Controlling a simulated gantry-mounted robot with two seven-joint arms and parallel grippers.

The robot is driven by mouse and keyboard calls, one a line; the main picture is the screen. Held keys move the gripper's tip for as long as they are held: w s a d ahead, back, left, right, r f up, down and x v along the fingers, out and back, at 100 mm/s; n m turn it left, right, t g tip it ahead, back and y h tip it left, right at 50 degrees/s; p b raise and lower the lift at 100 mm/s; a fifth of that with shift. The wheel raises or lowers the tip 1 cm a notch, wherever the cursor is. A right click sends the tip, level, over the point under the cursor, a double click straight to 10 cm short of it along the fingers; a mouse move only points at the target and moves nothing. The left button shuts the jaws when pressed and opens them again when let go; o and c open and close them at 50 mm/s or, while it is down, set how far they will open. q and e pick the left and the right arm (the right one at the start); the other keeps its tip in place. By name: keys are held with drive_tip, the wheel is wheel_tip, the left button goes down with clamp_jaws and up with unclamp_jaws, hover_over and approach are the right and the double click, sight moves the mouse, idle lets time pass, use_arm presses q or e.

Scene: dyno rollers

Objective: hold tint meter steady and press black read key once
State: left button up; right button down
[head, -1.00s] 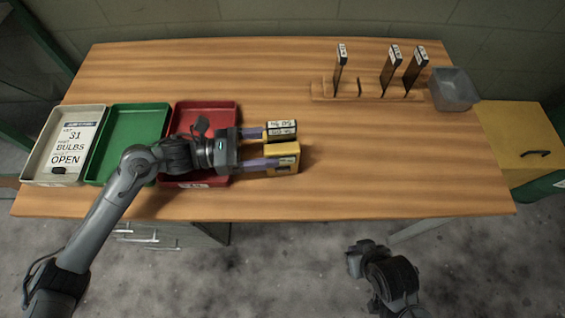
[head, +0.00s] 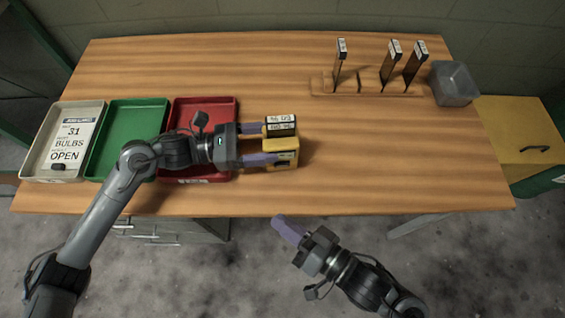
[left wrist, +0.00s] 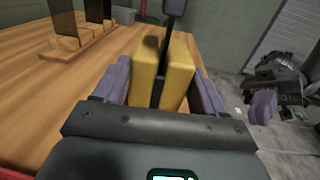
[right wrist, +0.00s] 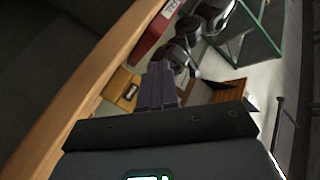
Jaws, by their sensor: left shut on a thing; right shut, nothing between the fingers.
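The tint meter (head: 285,144) is a yellow block in two halves on the table near its front edge. In the left wrist view, a thin dark strip stands between the yellow halves (left wrist: 178,75). My left gripper (head: 267,143) is shut on the meter, with a purple finger on each side. My right gripper (head: 280,221) is shut and empty, below the meter in the head view and apart from it. In the right wrist view, the yellow meter (right wrist: 116,84) shows a dark patch (right wrist: 130,92) on its facing side, possibly the read key; its details are too small to tell.
A red tray (head: 231,106), green tray (head: 127,136) and cream tray (head: 37,174) line the left side. A wooden rack (head: 350,90) with three dark panels and a grey bin (head: 456,85) stand at back right. The front right of the table is clear.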

sight(282, 165)
use_arm(q)
drive_tip(key=shift+f, duration=0.1)
use_arm(e)
drive_tip(key=shift+w+d+f+n, duration=0.1)
drive_tip(key=shift+w+d+n, duration=0.1)
drive_tip(key=shift+d, duration=0.25)
drive_tip(key=shift+w+d+n, duration=0.1)
drive_tip(key=shift+d+n, duration=0.1)
drive_tip(key=shift+d, duration=0.25)
drive_tip(key=shift+w, duration=0.1)
drive_tip(key=shift+w+a, duration=0.2)
drive_tip(key=shift+w, duration=1.95)
drive_tip(key=shift+w+a, duration=0.2)
drive_tip(key=shift+w, duration=1.95)
drive_tip(key=shift+w+a, duration=0.1)
drive_tip(key=shift+w, duration=0.7)
drive_tip(key=shift+s, duration=0.85)
